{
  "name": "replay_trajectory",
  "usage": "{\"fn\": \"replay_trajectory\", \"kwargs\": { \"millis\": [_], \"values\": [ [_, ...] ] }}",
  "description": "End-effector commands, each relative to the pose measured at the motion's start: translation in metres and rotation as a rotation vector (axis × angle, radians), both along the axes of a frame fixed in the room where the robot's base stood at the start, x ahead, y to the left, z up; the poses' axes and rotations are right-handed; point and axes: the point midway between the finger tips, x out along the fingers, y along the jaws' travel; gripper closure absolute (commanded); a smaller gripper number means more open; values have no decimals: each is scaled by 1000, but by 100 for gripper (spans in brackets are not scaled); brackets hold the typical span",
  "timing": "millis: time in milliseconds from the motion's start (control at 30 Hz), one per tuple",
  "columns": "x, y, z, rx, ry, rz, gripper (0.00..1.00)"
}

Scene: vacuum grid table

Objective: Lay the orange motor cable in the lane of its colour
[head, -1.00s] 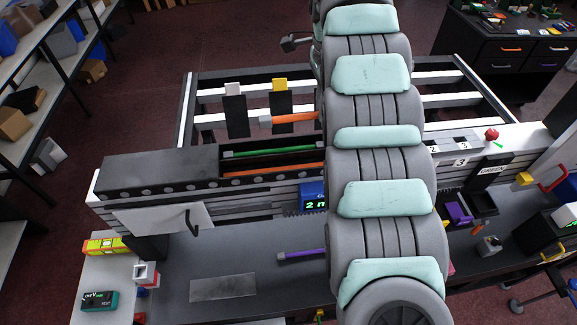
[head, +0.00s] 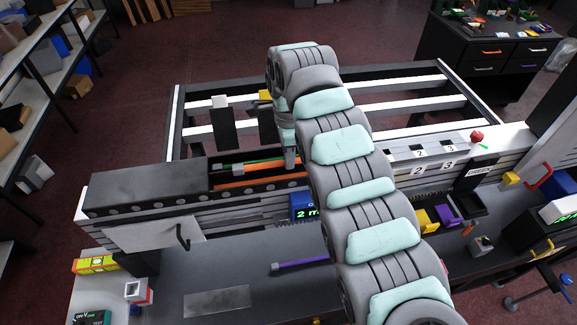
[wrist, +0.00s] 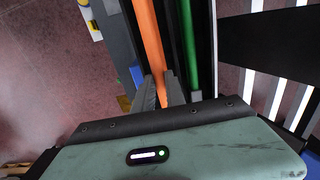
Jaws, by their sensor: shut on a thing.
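The orange motor cable (wrist: 148,35) runs from the top of the wrist view down between my gripper's fingers. My gripper (wrist: 162,92) is shut on it; the fingers hide part of the cable. In the head view my gripper (head: 291,160) is low over the long dark channel, with my arm covering its right part. An orange strip (head: 255,183) shows along the channel's near side. I cannot tell whether the held cable touches the lane floor.
A dark cover (head: 150,188) spans the channel's left part. A blue display (head: 303,206) stands in front of it. A purple rod (head: 300,264) lies on the front bench.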

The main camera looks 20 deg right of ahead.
Motion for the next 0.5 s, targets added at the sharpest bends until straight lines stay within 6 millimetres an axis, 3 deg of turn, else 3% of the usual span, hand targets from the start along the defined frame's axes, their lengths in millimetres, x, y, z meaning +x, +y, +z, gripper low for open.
{"fn": "replay_trajectory", "kwargs": {
  "millis": [267, 500],
  "values": [
    [1, -1, -22, -1, -2, -1, 100],
    [0, 0, -54, 0, 1, -1, 100]
  ]
}}
